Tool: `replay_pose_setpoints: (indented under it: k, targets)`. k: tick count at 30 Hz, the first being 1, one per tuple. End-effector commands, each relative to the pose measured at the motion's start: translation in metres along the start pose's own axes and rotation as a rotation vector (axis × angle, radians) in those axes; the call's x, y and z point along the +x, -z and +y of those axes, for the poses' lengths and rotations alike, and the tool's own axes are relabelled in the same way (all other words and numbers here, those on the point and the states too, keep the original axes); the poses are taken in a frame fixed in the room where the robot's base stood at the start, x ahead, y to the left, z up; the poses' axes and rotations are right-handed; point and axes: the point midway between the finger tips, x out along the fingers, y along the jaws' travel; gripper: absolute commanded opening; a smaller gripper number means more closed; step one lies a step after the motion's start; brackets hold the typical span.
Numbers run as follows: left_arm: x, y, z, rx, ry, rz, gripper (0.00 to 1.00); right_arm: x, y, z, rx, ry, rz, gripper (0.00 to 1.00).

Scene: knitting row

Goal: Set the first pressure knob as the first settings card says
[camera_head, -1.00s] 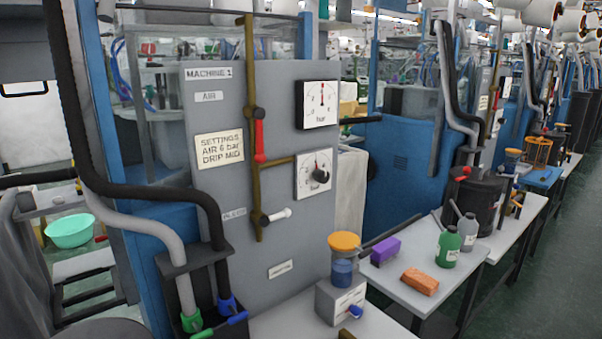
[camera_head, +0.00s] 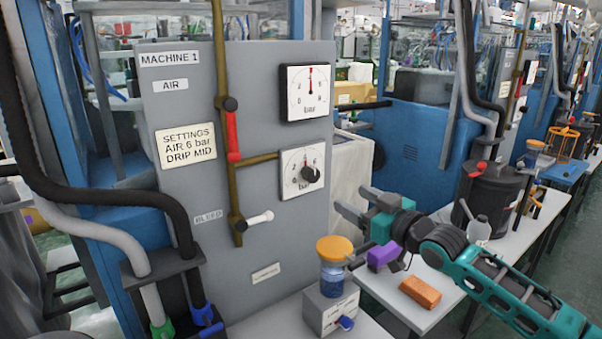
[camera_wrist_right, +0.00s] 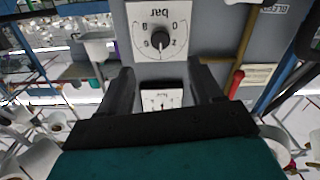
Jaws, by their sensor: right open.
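The settings card (camera_head: 187,146) on the grey MACHINE 1 panel (camera_head: 180,260) reads "AIR 6 bar, DRIP MID". The pressure knob (camera_head: 310,175) is black, on a white bar dial (camera_head: 289,188) below a round-scaled gauge (camera_head: 307,93). I cannot read its setting surely. My right gripper (camera_head: 346,203) is open and empty, to the right of and a little below the knob, apart from it. In the right wrist view, upside down, the knob (camera_wrist_right: 160,41) lies beyond the open fingers (camera_wrist_right: 163,80), and the gauge (camera_wrist_right: 163,97) shows between them. My left gripper is not in view.
A red-handled lever (camera_head: 232,137) and a white-handled bleed lever (camera_head: 258,218) stick out left of the dial. Below stands an orange-lidded oiler (camera_head: 337,248). A purple block (camera_head: 383,255) and an orange brick (camera_head: 420,291) lie on the table at right.

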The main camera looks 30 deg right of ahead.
Motion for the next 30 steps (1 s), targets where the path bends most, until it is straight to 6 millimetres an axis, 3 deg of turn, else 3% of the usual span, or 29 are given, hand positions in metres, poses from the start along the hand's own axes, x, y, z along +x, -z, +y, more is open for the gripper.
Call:
replay_pose_setpoints:
  k: [8,30]
  targets:
    - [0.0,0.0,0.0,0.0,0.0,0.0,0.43,0.011,0.006,0.004,0.001,-0.002,0.011,0.65]
    - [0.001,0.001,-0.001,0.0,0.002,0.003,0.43,0.102,0.007,0.003,0.001,-0.002,0.011,0.65]
